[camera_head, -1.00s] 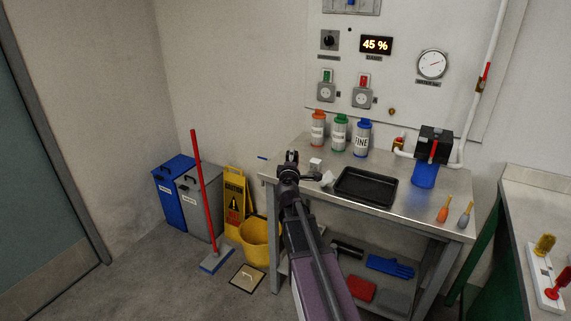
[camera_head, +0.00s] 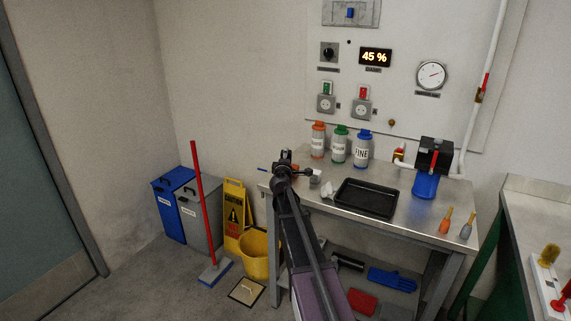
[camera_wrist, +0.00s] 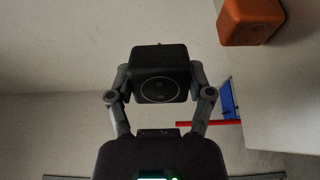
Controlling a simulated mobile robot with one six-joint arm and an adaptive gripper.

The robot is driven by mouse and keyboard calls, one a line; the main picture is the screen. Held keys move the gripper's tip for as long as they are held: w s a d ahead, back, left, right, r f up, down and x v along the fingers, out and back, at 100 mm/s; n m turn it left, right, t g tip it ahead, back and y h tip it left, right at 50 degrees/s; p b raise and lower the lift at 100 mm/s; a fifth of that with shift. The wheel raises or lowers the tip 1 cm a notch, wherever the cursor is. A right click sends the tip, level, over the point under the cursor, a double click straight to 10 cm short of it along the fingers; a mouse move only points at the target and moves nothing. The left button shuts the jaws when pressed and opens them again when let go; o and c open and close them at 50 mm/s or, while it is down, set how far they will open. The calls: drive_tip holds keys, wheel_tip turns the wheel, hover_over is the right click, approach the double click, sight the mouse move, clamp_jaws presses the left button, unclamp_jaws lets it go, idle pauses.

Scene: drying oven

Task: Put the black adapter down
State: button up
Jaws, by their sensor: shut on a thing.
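The black adapter (camera_wrist: 160,72) is a rounded black block with a round face. It sits between both fingers of my gripper (camera_wrist: 160,88) in the wrist view, and the gripper is shut on it. In the head view my gripper (camera_head: 285,160) is over the left end of the steel table (camera_head: 410,212), dark against the wall. The adapter is hard to tell from the gripper there. I cannot tell its exact height above the tabletop.
An orange block (camera_wrist: 250,20) lies beside the adapter in the wrist view. A white cube (camera_head: 316,176), crumpled white piece (camera_head: 327,191) and black tray (camera_head: 367,198) are right of the gripper. Several labelled bottles (camera_head: 339,146) stand behind. A yellow bucket (camera_head: 255,254) is on the floor.

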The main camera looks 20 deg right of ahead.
drive_tip(key=w, duration=0.2)
drive_tip(key=w+d, duration=0.1)
drive_tip(key=w, duration=0.1)
drive_tip(key=shift+w+f, duration=0.1)
drive_tip(key=shift+f, duration=0.1)
drive_tip(key=shift+f, duration=0.1)
drive_tip(key=shift+f+b, duration=1.7)
drive_tip(key=shift+b, duration=0.25)
drive_tip(key=o, duration=1.3)
drive_tip(key=shift+f, duration=0.1)
drive_tip(key=v, duration=1.2)
